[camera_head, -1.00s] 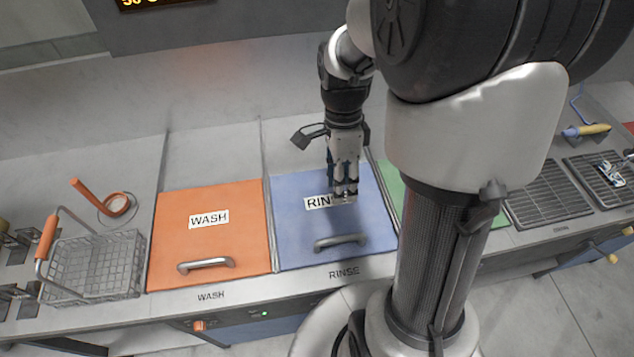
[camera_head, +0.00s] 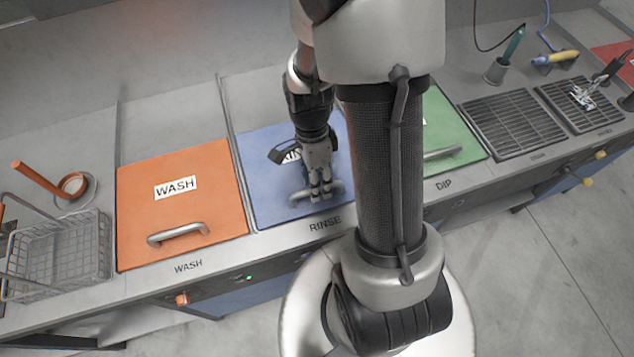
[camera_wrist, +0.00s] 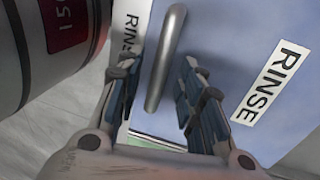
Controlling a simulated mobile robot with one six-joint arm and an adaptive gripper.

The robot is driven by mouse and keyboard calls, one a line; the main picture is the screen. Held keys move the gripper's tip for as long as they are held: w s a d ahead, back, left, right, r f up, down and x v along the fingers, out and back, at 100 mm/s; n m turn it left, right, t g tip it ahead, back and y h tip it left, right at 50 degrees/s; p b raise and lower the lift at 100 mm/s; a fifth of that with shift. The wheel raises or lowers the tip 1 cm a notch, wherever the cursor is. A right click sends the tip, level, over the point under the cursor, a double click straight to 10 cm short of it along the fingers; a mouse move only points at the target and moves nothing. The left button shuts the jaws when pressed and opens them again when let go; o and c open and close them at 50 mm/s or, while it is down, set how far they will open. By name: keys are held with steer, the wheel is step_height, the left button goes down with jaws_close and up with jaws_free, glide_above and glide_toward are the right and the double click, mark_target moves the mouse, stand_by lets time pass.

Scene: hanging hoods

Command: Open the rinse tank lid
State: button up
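The blue rinse tank lid (camera_head: 262,175) lies flat and closed on the counter in the head view. It also fills much of the wrist view (camera_wrist: 225,50), with its white RINSE label (camera_wrist: 272,82). Its grey bar handle (camera_head: 338,187) is near the lid's front edge. In the wrist view the handle (camera_wrist: 172,35) runs between my open fingers. My gripper (camera_head: 320,191) is over the handle from above. The fingers (camera_wrist: 160,70) stand on either side of the bar with gaps visible. Whether the fingertips reach below the bar is unclear.
The orange wash lid (camera_head: 210,210) is closed to the left, with a wire basket (camera_head: 60,255) beyond it. The green dip lid (camera_head: 455,130) is to the right, partly behind my arm. Wire racks (camera_head: 512,128) lie farther right. Open floor lies in front of the counter.

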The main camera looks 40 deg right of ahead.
steer(key=shift+c, duration=0.6)
jaws_close()
